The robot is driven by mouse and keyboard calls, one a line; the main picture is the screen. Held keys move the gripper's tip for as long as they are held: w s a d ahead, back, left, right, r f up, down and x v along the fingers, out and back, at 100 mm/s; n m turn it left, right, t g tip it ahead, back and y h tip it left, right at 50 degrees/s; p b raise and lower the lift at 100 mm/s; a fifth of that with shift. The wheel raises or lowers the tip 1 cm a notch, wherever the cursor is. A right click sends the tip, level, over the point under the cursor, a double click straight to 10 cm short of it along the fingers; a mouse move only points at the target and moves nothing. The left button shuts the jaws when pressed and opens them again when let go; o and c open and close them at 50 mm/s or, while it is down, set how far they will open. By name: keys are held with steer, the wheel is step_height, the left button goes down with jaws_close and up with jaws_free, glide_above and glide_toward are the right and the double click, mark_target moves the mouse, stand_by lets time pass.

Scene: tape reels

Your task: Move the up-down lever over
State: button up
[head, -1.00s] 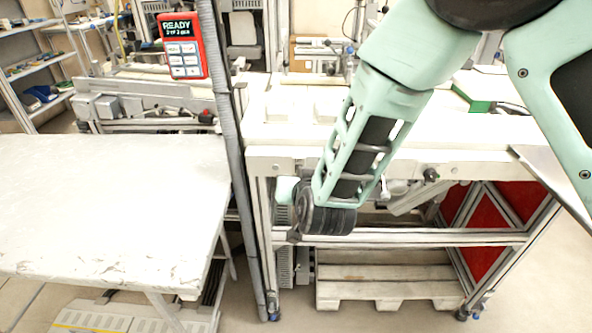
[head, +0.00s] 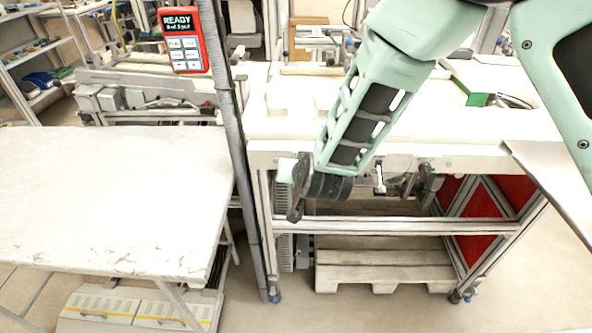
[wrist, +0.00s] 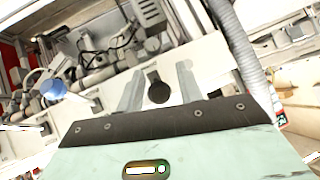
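A lever with a round dark knob (wrist: 158,93) and a short dark stem shows in the wrist view, in front of my gripper. My gripper (wrist: 160,70) is open, with its two pale fingers on either side of the knob and visible gaps between. I cannot tell how deep the knob sits between the fingers. In the head view my forearm reaches down to the front left of the white workbench (head: 440,125). A pale handle (head: 380,178) hangs under the bench's front edge, right of my wrist.
A grey post with a hose (head: 231,130) carries a red READY panel (head: 185,40), left of my arm. A white table (head: 110,195) stands at the left. A wooden pallet (head: 385,257) lies under the bench. A green block (head: 475,98) lies on the bench.

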stand_by(0.3)
steer(key=v, duration=1.7)
steer(key=shift+s, duration=0.2)
steer(key=shift+d, duration=0.1)
steer(key=s+n+g+y, duration=0.2)
steer(key=s+n+g, duration=0.35)
steer(key=s, duration=0.35)
steer(key=s+d+r+n+g+h, duration=0.2)
steer(key=s+d+g+h, duration=0.2)
steer(key=s+d, duration=0.4)
steer(key=shift+d, duration=1.15)
